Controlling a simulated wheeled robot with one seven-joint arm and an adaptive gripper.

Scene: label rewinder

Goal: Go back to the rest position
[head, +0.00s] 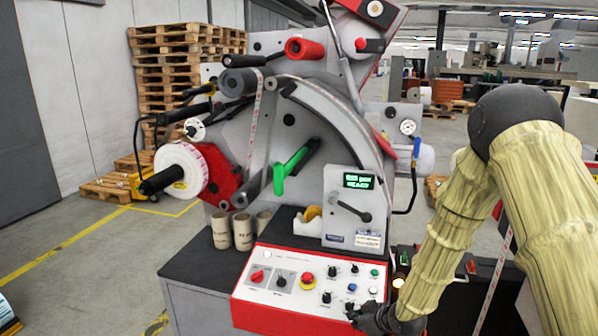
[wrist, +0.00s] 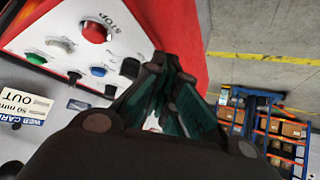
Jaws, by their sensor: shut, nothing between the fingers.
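My gripper (head: 366,317) is at the lower right corner of the red-edged control panel (head: 246,312) in the head view, close to its lower knobs. In the wrist view my gripper (wrist: 168,75) has its fingers together, with nothing seen between them. The panel's white face (wrist: 52,22) carries a red STOP button (wrist: 94,31), a blue button (wrist: 98,71) and several knobs. The fingertips are near a black knob (wrist: 130,68); I cannot tell whether they touch it. My arm in its yellowish sleeve reaches down from the right in the head view.
The label rewinder (head: 300,130) stands behind the panel, with a label roll (head: 182,165) at left and a green lever (head: 290,170). Cardboard cores (head: 242,231) and a tape dispenser (head: 308,222) sit on its bench. Pallets (head: 180,60) are stacked behind. Open floor lies at left.

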